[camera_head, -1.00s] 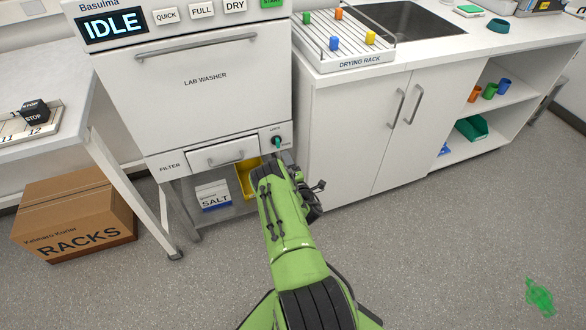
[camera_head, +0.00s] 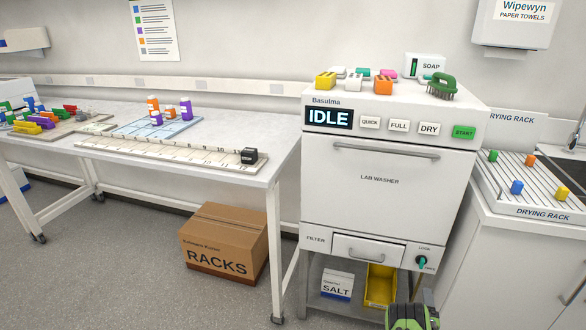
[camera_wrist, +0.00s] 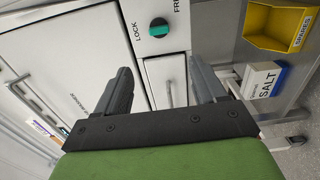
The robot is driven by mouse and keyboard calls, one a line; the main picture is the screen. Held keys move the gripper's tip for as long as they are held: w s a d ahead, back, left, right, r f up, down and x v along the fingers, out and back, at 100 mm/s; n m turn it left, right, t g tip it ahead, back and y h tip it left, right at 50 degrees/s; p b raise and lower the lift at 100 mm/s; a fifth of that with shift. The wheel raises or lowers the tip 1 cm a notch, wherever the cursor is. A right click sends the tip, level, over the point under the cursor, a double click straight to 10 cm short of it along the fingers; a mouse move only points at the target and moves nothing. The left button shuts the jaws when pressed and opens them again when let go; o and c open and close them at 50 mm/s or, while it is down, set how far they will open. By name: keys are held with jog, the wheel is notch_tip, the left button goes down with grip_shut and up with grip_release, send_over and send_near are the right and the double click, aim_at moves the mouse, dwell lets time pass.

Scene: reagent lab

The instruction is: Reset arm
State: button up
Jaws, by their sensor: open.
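My gripper (camera_wrist: 160,90) is open and empty in the wrist view, its two dark fingers apart. It points at the front of the lab washer (camera_head: 380,185). The filter drawer (camera_head: 365,248) with its handle, which also shows in the wrist view (camera_wrist: 169,85), lies beyond the fingers. The green lock knob (camera_head: 422,262) is beside the drawer; it also shows in the wrist view (camera_wrist: 159,28). In the head view only a green part of my arm shows at the bottom edge, and the fingers are hidden there.
A salt box (camera_head: 337,285) and a yellow spares bin (camera_head: 381,287) stand under the washer. A cardboard racks box (camera_head: 224,243) is on the floor below the left table (camera_head: 230,160). A drying rack (camera_head: 537,184) stands right. Floor is clear at lower left.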

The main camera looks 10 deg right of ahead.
jog(key=w+a+r+m+g+h, duration=0.15)
jog(key=w+r+m, duration=0.25)
jog(key=r, duration=0.6)
jog(key=w+r+m+g, duration=0.3)
jog(key=r+m, duration=0.2)
jog(key=r, duration=0.5)
jog(key=a+r+m+g+y, duration=0.1)
jog(key=a+r+m+y, duration=0.1)
jog(key=a+r, duration=0.55)
jog(key=s+a+r+m+g+y, duration=0.1)
jog(key=s+a+r+y, duration=0.1)
jog(key=s+a+r, duration=0.3)
jog(key=s+a+r+y, duration=0.1)
jog(key=s+a, duration=0.2)
jog(key=a, duration=0.4)
jog(key=s+a+r+m+g+y, duration=0.1)
jog(key=s+a+r+y, duration=0.1)
jog(key=s+a+r, duration=0.3)
jog(key=s+a+f+n+g+y, duration=0.1)
jog(key=s+a+y, duration=0.1)
jog(key=s+a, duration=0.65)
jog(key=s+a+f+g+y, duration=0.15)
jog(key=s+a, duration=0.35)
jog(key=s, duration=0.7)
notch_tip(320, 180, up, 18)
jog(key=p, duration=1.8)
jog(key=shift+w, duration=0.35)
jog(key=shift+f, duration=0.1)
